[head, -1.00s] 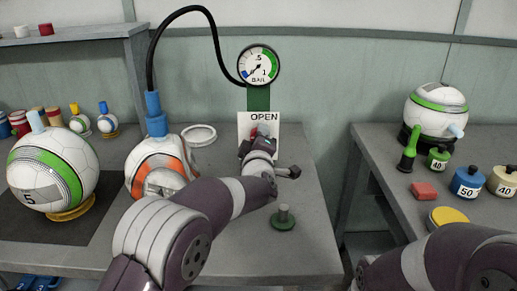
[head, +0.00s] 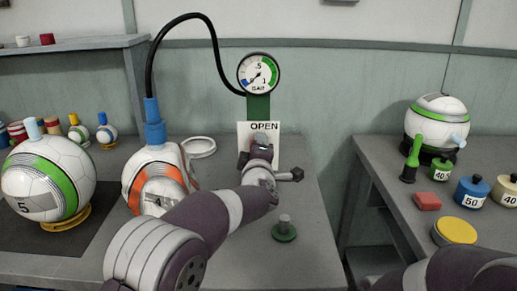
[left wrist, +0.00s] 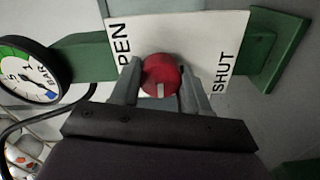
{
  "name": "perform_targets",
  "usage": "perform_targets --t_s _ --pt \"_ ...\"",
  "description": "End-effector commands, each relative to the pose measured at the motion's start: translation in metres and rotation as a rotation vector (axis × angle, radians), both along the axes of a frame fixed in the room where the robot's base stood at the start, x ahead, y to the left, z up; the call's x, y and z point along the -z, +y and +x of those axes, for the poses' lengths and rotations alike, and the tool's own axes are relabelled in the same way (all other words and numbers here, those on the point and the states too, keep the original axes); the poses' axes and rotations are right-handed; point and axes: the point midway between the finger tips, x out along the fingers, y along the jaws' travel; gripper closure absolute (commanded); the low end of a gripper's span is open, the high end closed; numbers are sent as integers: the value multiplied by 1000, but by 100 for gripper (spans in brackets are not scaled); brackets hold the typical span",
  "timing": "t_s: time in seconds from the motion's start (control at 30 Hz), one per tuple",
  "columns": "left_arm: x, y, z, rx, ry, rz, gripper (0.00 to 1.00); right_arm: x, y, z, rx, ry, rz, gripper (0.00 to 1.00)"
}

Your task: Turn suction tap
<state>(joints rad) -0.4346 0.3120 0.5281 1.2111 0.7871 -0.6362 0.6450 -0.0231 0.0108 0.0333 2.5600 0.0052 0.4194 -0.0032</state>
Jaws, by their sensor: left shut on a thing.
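The suction tap is a round red knob (left wrist: 161,74) with a white mark on its rim, in front of a white plate (left wrist: 228,32) lettered OPEN and SHUT. In the left wrist view its mark faces the bottom of the picture, between the two words. My left gripper (left wrist: 160,84) has one finger on each side of the knob and is shut on it. In the head view my left gripper (head: 261,143) is at the plate (head: 244,134), below OPEN, and hides the knob and SHUT. My right gripper is out of view; only part of that arm shows at bottom right.
A pressure gauge (head: 259,73) sits above the plate, with a black hose (head: 152,70) leading to a ball (head: 150,168) on the left. A green-based peg (head: 284,232) stands near my left arm. A right bench holds another ball (head: 437,120) and weights.

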Motion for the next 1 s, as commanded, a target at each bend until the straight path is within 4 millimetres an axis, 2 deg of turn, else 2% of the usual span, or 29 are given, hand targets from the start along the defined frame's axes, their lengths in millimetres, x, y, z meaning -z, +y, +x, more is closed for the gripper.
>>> perform_targets --t_s 0.03,0.1,0.37,0.47,0.57,0.8,1.0 --pt "-1 1 0 -3 -2 -3 45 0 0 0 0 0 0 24" --pt "-1 1 0 -2 -1 -2 29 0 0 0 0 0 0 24" --pt "0 0 0 -1 0 -1 29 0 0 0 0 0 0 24" --pt "-1 0 -7 0 0 0 29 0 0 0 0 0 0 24" --pt "-1 0 -25 1 0 -1 29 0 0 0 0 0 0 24" --pt "-2 0 -88 1 -1 -2 29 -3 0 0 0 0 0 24" --pt "-1 0 -121 -1 -1 -1 29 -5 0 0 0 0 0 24"
